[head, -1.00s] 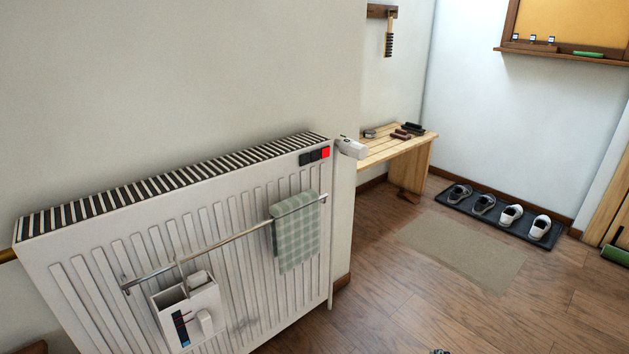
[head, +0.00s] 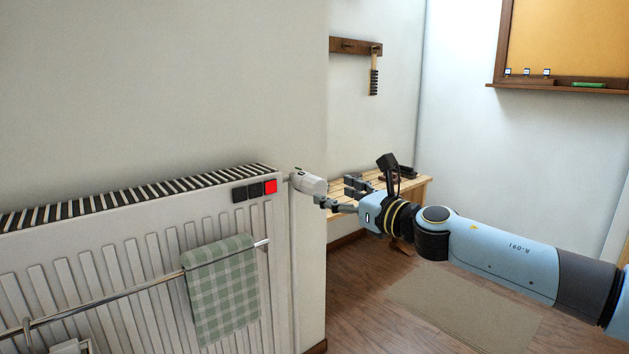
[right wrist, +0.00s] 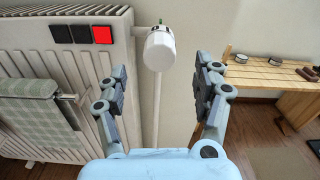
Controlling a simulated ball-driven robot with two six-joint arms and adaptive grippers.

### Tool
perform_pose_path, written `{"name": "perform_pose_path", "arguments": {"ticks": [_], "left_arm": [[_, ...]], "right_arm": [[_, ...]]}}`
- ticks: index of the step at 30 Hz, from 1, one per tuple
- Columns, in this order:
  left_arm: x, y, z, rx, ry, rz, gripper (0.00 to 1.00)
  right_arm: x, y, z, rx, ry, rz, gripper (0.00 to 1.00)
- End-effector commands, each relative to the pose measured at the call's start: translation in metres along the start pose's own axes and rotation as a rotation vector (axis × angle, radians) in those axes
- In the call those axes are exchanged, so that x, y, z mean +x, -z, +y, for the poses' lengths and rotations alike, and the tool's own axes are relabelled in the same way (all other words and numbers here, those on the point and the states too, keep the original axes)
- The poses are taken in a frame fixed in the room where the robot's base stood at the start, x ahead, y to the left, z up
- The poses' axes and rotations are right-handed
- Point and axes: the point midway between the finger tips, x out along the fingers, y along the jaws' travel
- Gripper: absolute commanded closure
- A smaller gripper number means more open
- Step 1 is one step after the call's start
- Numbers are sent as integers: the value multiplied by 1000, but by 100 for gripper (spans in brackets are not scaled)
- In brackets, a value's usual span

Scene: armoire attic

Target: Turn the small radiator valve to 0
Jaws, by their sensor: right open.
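The small radiator valve (head: 309,183) is a white knob on the right end of the white radiator (head: 130,250), near its top corner. It also shows in the right wrist view (right wrist: 159,50), just ahead of and between my fingers; its markings are too small to read. My right gripper (head: 338,193) is open, its fingers pointing at the valve. In the right wrist view the right gripper (right wrist: 162,90) has its two fingers spread wide with nothing between them; I cannot tell whether a finger touches the valve. My left gripper is not in view.
A rail on the radiator carries a green checked towel (head: 222,285). Black and red squares (head: 255,190) sit at the radiator's top corner. A wooden bench (right wrist: 268,85) stands behind the gripper. A brown rack with a brush (head: 374,75) hangs on the wall.

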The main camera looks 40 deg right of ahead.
Motion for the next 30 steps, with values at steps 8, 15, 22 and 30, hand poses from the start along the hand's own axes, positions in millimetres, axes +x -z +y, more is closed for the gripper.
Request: {"name": "perform_pose_path", "arguments": {"ticks": [8,15,22,30], "left_arm": [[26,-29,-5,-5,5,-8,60],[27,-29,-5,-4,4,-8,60],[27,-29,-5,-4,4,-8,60],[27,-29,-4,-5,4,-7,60]], "right_arm": [[51,-3,0,5,3,-3,32],[75,1,0,3,1,1,32],[77,1,0,2,1,2,32],[77,1,0,2,1,1,57]]}}
